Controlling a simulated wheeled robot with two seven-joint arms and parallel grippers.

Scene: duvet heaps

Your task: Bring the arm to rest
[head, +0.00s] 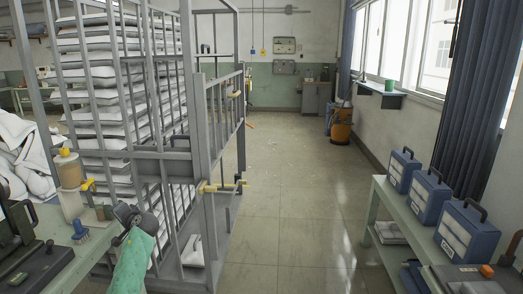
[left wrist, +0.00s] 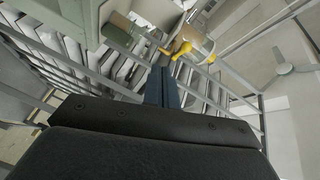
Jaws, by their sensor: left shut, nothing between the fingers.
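My left arm, with a green sleeve, comes up from the bottom left in the head view. Its dark left gripper (head: 129,212) is beside the right edge of the left-hand bench (head: 62,262), in front of the grey cage. In the left wrist view the dark blue fingers of the left gripper (left wrist: 162,72) are together, with nothing between them. Yellow parts (left wrist: 183,50) show just beyond the fingertips in that view. Whether the fingers touch anything I cannot tell. My right gripper is in neither view.
A tall grey barred cage (head: 203,120) holds stacked white duvets (head: 105,95). A spool (head: 69,172) stands on the left bench. The right bench (head: 412,232) carries blue cases (head: 467,234). The tiled floor (head: 290,190) between is clear, with an orange machine (head: 341,126) farther back.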

